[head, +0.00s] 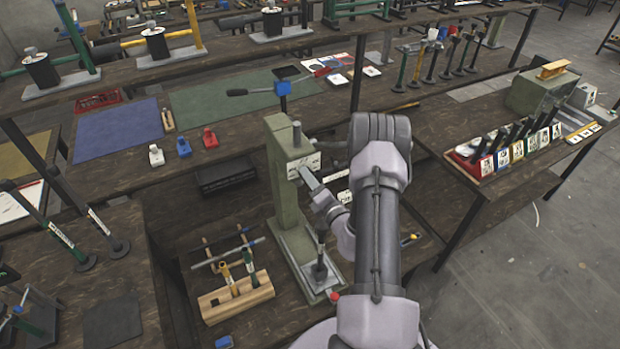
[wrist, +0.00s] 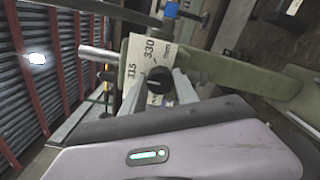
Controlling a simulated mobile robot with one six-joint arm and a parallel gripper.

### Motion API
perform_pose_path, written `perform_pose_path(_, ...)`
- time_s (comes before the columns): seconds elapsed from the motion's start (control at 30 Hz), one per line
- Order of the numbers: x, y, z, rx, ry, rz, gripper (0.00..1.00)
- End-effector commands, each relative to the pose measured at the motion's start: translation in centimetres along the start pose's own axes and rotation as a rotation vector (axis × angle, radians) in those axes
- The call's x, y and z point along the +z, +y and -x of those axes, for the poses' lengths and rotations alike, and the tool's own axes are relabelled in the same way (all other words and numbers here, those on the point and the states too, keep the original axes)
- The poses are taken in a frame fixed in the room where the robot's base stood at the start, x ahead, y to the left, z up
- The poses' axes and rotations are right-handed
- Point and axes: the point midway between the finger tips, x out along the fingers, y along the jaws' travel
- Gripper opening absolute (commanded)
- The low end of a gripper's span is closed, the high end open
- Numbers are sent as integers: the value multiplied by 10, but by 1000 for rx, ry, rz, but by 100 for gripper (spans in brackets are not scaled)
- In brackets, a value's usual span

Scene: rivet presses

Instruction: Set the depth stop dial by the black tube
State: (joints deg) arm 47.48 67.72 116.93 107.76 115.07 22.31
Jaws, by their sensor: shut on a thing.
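The green press (head: 285,190) stands on the lower bench in the middle of the head view. A white scale plate (head: 297,168) is on its upper part. In the wrist view the plate (wrist: 150,50) shows 315, 330 and mm, with a black dial knob (wrist: 160,86) in front of it. My gripper (wrist: 160,90) is shut on the dial knob, one finger on each side. In the head view my gripper (head: 306,177) reaches the plate from the right, and the knob is hidden. A dark upright tube (head: 320,268) stands on the press base below.
A wooden rack (head: 237,297) with several tools stands left of the press base. A black box (head: 225,178) lies behind it. A lever with a blue joint (head: 282,88) rises above the press. A tray of tools (head: 500,148) is on the right bench.

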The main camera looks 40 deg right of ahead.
Motion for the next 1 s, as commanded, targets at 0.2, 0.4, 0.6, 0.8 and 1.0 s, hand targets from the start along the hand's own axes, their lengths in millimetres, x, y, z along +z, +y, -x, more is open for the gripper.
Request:
perform_pose_path(0.2, 0, 0, 0, -1, 0, 0, 48)
perform_pose_path(0.4, 0, 0, 0, 0, 0, 1, 58)
perform_pose_path(0.6, 0, 0, 3, -1, -1, 0, 58)
perform_pose_path(0.8, 1, -2, 40, -6, -2, -2, 58)
perform_pose_path(1.0, 2, -2, 105, -7, -5, -3, 58)
